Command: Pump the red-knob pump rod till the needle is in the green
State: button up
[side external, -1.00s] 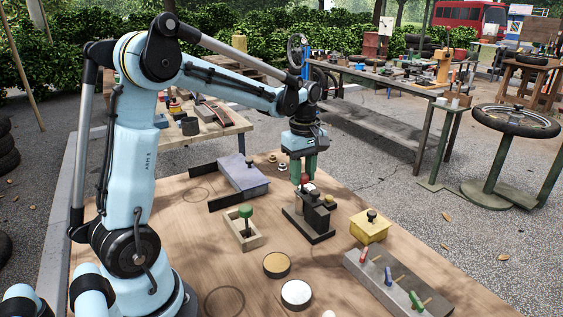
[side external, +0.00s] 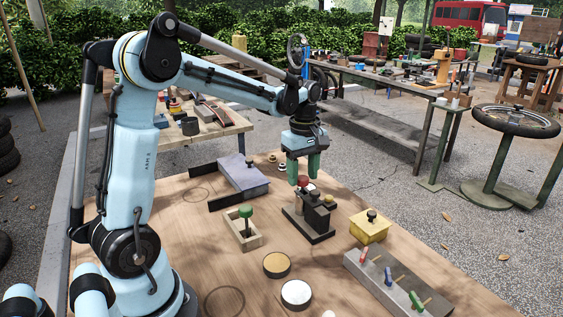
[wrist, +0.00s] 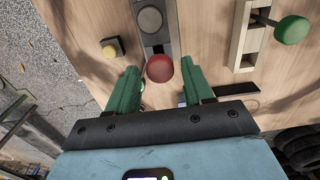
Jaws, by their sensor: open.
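The red knob (side external: 303,181) tops the pump rod on a dark-based pump unit (side external: 318,238) near the table's middle. In the wrist view the red knob (wrist: 160,68) shows between and just beyond my fingertips, with a thin rod beside it. My gripper (side external: 304,179) points down over the knob, its two green fingers apart on either side. In the wrist view my gripper (wrist: 157,72) is open and holds nothing. A small pale face shows beside the knob in the side view, partly hidden; I cannot read a needle or a green band.
A green knob in a wooden frame (side external: 244,240) stands to the left of the pump. A yellow box with a black knob (side external: 370,226) stands to the right. A grey block with coloured levers (side external: 385,282) is at front right. A purple-topped box (side external: 243,172) lies behind.

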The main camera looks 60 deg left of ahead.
jog(key=shift+r, duration=3.05)
jog(key=shift+d, duration=0.1)
jog(key=s+d+f+m+t, duration=0.1)
jog(key=s+d+m+t, duration=0.2)
jog(key=m, duration=0.6)
jog(key=s+d+f+m+t, duration=0.2)
jog(key=s+d+m+t, duration=0.2)
jog(key=s+d+m, duration=0.3)
jog(key=d+m, duration=0.2)
jog(key=d, duration=0.1)
jog(key=shift+s+f, duration=0.2)
jog(key=shift+s, duration=0.1)
